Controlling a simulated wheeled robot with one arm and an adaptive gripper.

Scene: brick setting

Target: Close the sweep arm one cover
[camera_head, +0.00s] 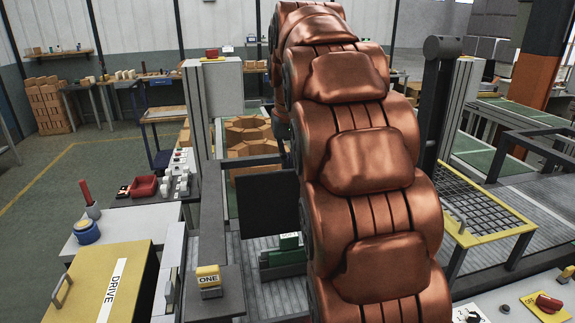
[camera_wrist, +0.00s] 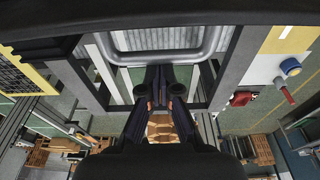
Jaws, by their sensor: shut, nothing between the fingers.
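A small yellow block marked ONE (camera_head: 209,277) stands on a dark grey beam at the lower middle of the head view. A dark flat panel (camera_head: 266,206) stands upright beside my arm, over the ribbed conveyor. A yellow-framed mesh panel (camera_head: 482,207) with a grey handle lies at the right; its corner shows in the wrist view (camera_wrist: 22,72). I cannot tell which is the sweep arm one cover. My gripper (camera_wrist: 160,84) is shut and empty in the wrist view, beside a grey U-shaped bar (camera_wrist: 166,56). My arm hides it in the head view.
Tall grey posts and a black post (camera_head: 437,100) flank the conveyor. Open floor is at left.

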